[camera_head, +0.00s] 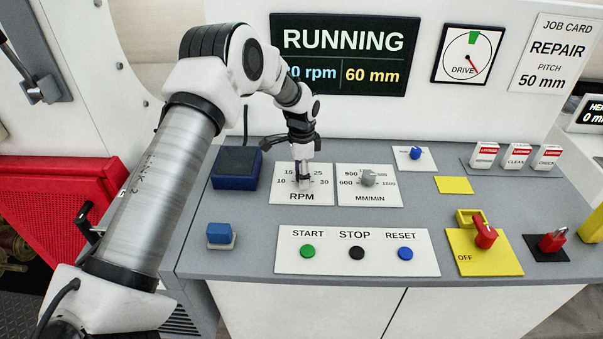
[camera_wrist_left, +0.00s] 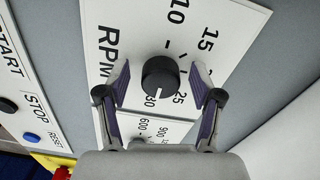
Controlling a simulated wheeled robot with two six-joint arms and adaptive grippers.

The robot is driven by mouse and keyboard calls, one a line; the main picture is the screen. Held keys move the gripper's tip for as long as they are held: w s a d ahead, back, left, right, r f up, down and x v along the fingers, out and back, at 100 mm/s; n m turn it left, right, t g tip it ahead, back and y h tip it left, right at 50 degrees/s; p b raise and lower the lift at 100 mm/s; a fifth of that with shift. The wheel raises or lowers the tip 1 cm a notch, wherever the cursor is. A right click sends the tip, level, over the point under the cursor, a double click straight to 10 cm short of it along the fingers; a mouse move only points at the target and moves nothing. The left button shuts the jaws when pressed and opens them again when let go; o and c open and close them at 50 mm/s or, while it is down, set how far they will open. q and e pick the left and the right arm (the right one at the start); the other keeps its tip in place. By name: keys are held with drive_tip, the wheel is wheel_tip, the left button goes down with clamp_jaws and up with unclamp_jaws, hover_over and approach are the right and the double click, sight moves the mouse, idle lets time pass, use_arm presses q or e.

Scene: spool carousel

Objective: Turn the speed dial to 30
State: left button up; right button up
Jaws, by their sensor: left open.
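The speed dial is a round black knob (camera_wrist_left: 160,77) on the white RPM plate (camera_head: 302,197). In the left wrist view its white pointer line faces down the picture, close to the 30 mark (camera_wrist_left: 150,102); I cannot tell whether it is exactly on it. In the head view the knob is mostly hidden by my left gripper (camera_head: 303,178). My left gripper (camera_wrist_left: 160,84) is open above the plate, with one finger on each side of the knob and visible gaps. The display (camera_head: 345,55) reads RUNNING and 60 mm; the rpm figure is partly hidden by my arm. My right gripper is not seen.
The MM/MIN plate with its grey knob (camera_head: 368,177) lies right of the RPM plate. A dark blue box (camera_head: 236,167) is at left. START, STOP and RESET buttons (camera_head: 356,253) are in front. A red switch (camera_head: 484,233) stands at right.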

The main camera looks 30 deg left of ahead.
use_arm(q)
drive_tip(key=shift+r, duration=0.15)
wheel_tip(320, 180, up, 12)
idle(0.6)
